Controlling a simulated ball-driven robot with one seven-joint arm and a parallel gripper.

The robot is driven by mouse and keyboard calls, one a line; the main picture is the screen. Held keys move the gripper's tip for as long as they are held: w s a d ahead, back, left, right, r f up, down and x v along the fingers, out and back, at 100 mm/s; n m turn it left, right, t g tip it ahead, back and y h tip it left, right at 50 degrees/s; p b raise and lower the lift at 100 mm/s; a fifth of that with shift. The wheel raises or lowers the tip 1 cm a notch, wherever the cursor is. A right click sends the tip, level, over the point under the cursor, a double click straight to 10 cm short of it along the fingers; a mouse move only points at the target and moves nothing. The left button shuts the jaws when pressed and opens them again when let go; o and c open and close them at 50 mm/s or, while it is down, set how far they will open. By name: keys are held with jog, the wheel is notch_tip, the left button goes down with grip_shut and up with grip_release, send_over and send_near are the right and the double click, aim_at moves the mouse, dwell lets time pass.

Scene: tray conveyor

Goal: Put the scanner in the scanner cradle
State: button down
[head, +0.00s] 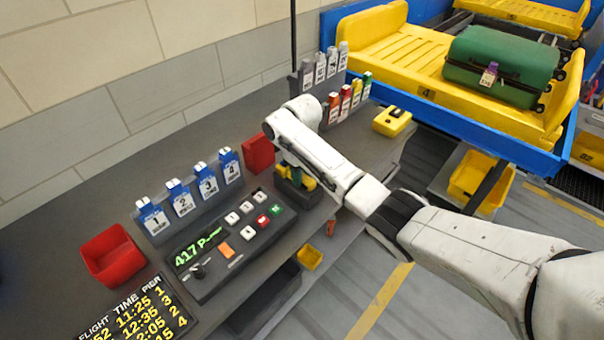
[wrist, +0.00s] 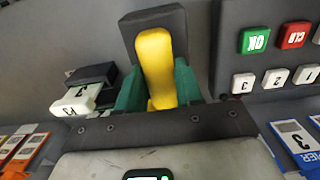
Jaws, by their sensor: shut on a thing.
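My gripper (wrist: 158,98) is shut on the scanner, whose yellow body (wrist: 155,60) stands between the green fingers in the wrist view. A dark grey piece (wrist: 158,18) wraps the yellow body's far end; I cannot tell whether it is the scanner's head or part of the cradle. In the head view my gripper (head: 296,172) is low over the counter, right of the button panel, with a bit of the yellow scanner (head: 309,184) showing. A dark block (head: 299,194) below it may be the scanner cradle; my arm hides much of it.
The button panel (head: 232,243) and blue numbered tags (head: 194,194) are to the left, with a red block (head: 258,153) and red bin (head: 111,255). A tag rack (head: 347,101) and yellow-black device (head: 391,121) stand behind. A green suitcase (head: 503,65) lies on the yellow tray (head: 405,62).

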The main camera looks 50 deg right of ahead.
jog(key=c, duration=0.7)
grip_release()
jog(key=shift+f, duration=0.15)
jog(key=shift+c, duration=0.2)
notch_tip(320, 180, up, 12)
jog(key=shift+t+y, duration=0.4)
jog(key=shift+y, duration=0.3)
jog(key=s+a+f, duration=0.1)
jog(key=a+f, duration=0.1)
jog(key=a, duration=0.2)
jog(key=s+a+f, duration=0.1)
jog(key=a+f, duration=0.2)
jog(key=a, duration=0.1)
jog(key=s+a+f, duration=0.2)
jog(key=a+f, duration=0.1)
jog(key=a, duration=0.1)
jog(key=shift+s+a+f, duration=0.1)
jog(key=shift+f, duration=0.1)
jog(key=s+a+f, duration=0.6)
jog(key=s+a, duration=0.1)
jog(key=s, duration=0.2)
jog(key=s+d+m+h, duration=0.1)
jog(key=s, duration=2)
jog(key=shift+s+d+f+h, duration=0.3)
jog(key=shift+d+f, duration=0.1)
